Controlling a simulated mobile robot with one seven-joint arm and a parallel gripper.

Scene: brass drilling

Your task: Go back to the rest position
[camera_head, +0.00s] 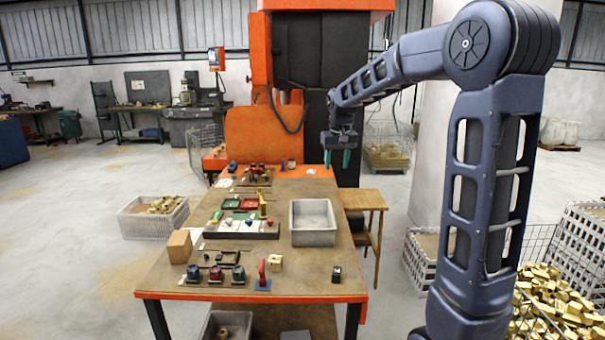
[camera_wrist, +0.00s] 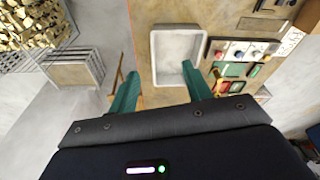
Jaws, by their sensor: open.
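My gripper (camera_head: 337,160) hangs above the far right side of the worktable (camera_head: 200,277), its green fingers pointing down. In the wrist view my gripper (camera_wrist: 160,88) is open, with its two green fingers apart and nothing between them. The fingers are clear of the table and of everything on it. My arm rises from the right of the head view and reaches over to the gripper.
On the table are a grey tray (camera_head: 313,240), a button panel (camera_head: 237,228), a cardboard box (camera_head: 179,247) and a brass part (camera_head: 275,262). An orange machine (camera_head: 262,134) stands behind. A wooden side table (camera_head: 366,201) is at right. Crates of brass parts stand on the floor.

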